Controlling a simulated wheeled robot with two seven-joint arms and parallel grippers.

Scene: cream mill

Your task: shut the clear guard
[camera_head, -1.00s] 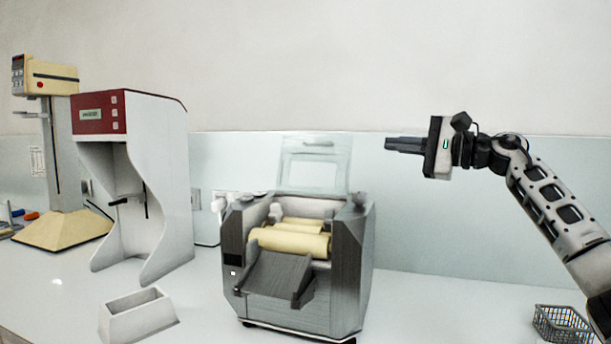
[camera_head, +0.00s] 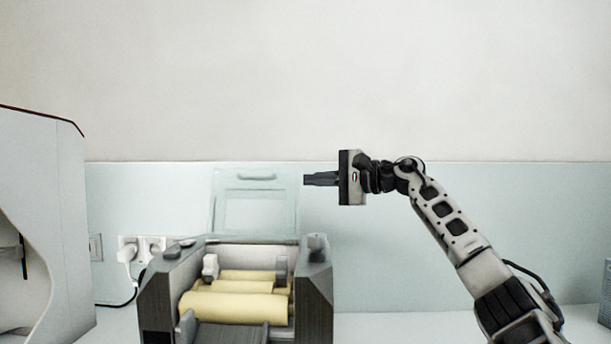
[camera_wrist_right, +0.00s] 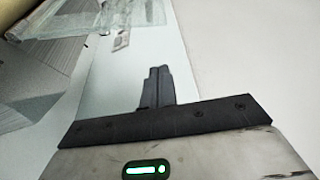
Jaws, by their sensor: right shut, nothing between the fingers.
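The clear guard (camera_head: 254,204) stands raised, nearly upright, at the back of the grey mill (camera_head: 318,292). It is a see-through panel with a paler frame and a small handle near its top edge. Cream rollers (camera_head: 235,306) lie uncovered in front of it. My right gripper (camera_head: 306,180) is shut and empty, just right of the guard's upper right side in the head view; a small gap shows between them. In the right wrist view its closed fingers (camera_wrist_right: 158,86) point up the picture, and the guard (camera_wrist_right: 85,20) shows at the top left. My left gripper is not in view.
A white-sided machine (camera_head: 45,215) stands to the left. Plugs and sockets (camera_head: 142,247) are on the wall behind, with a black cable. The counter (camera_head: 400,327) right of the mill looks clear, except a grey object at the far right edge.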

